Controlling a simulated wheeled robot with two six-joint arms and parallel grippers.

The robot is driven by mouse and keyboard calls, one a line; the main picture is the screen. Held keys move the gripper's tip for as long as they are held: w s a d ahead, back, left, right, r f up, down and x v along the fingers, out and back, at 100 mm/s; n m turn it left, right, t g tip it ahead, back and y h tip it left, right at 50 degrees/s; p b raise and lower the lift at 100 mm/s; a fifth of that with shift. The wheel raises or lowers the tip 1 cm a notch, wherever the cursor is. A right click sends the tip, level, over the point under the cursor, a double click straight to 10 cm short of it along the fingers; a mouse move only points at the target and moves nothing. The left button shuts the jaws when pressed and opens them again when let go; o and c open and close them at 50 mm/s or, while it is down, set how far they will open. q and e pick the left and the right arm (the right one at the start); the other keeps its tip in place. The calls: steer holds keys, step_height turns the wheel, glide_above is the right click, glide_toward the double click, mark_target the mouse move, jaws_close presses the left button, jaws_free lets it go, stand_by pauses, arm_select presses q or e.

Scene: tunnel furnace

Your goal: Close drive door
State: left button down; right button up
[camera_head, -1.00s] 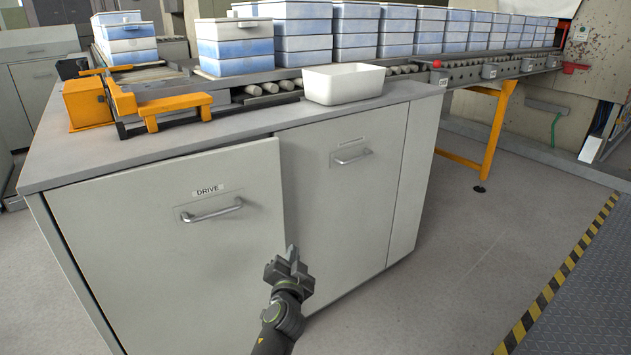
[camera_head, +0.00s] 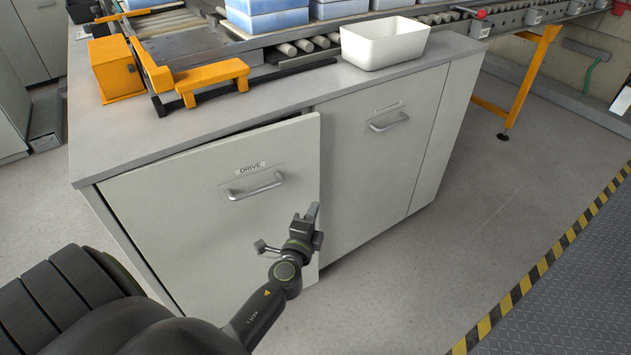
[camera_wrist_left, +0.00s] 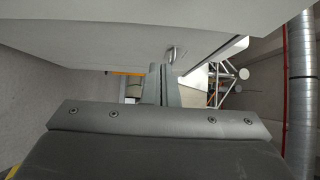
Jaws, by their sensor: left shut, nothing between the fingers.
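The drive door (camera_head: 215,235) is a pale grey cabinet panel with a "DRIVE" label (camera_head: 252,167) and a metal bar handle (camera_head: 256,187). It stands slightly ajar: its right edge sits out from the cabinet front, with a dark gap under the countertop. My left gripper (camera_head: 312,213) is shut and empty, in front of the door's lower right edge. I cannot tell whether it touches the door. In the left wrist view the closed fingers (camera_wrist_left: 160,80) point toward a pale panel (camera_wrist_left: 100,30), with a small metal handle beyond them. My right gripper is not in view.
A second cabinet door (camera_head: 375,170) with its own handle is right of the drive door. The countertop (camera_head: 150,140) carries an orange bracket (camera_head: 210,80), a roller conveyor and a white bin (camera_head: 385,45). Floor to the right is clear up to a yellow-black stripe (camera_head: 540,265).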

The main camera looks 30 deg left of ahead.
mark_target(317, 175)
arm_select(q)
steer(key=shift+w+a, duration=0.95)
steer(key=shift+w, duration=0.4)
steer(key=shift+w+a, duration=0.9)
steer(key=shift+w, duration=0.45)
steer(key=shift+w+a, duration=0.95)
steer(key=shift+w, duration=0.4)
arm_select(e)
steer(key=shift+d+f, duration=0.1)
